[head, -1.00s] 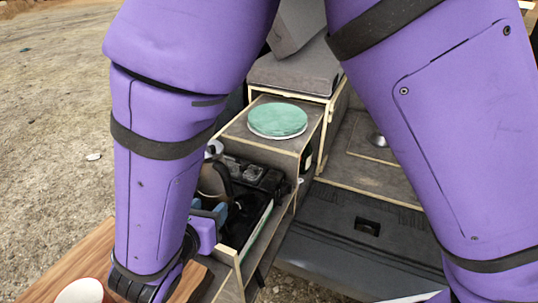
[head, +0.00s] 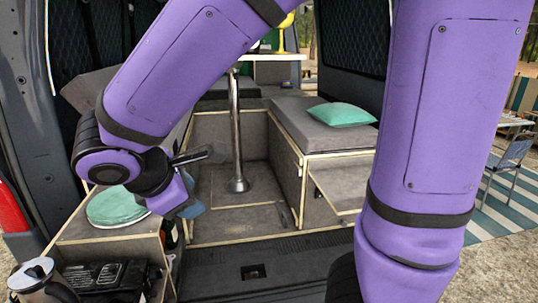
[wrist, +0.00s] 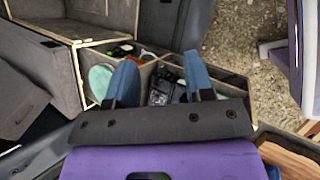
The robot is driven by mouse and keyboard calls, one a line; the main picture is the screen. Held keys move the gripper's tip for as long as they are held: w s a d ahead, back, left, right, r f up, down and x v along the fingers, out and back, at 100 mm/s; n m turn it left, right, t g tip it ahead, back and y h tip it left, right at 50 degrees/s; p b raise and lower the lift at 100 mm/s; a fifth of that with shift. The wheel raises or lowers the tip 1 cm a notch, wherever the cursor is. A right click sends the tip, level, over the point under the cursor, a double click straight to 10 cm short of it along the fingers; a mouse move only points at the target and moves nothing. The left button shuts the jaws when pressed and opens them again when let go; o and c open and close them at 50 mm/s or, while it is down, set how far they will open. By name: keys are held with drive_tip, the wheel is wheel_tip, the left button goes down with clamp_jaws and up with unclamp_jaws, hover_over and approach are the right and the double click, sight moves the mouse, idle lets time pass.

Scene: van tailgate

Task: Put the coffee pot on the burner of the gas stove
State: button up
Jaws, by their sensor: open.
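The coffee pot (head: 38,278), with a silver lid and dark knob, shows at the lower left of the head view. Its base is cut off, so I cannot tell what it stands on. The black gas stove (head: 105,277) shows to its right in the pull-out; the burner is not clear. My gripper (head: 193,203) is raised behind them, beyond the stove and apart from the pot. In the wrist view its two blue fingers are spread with nothing between them, and my gripper (wrist: 160,76) points toward the pull-out with the dark stove (wrist: 162,87).
A round green cushion (head: 116,207) lies on the box behind the stove, close to my gripper. A metal table post (head: 236,130) rises from the van floor. A grey bench with a green pillow (head: 340,115) stands right. The floor in the middle is clear.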

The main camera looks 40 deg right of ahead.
drive_tip(key=s+d+r+m+t+y, duration=0.2)
drive_tip(key=s+d+r+m+y, duration=0.5)
drive_tip(key=s+d+m, duration=0.3)
drive_tip(key=d+r+m, duration=0.1)
drive_tip(key=m, duration=0.3)
drive_tip(key=shift+s+d+r+m, duration=0.15)
drive_tip(key=shift+s+d+m, duration=0.05)
drive_tip(key=shift+s+m, duration=0.2)
idle(0.4)
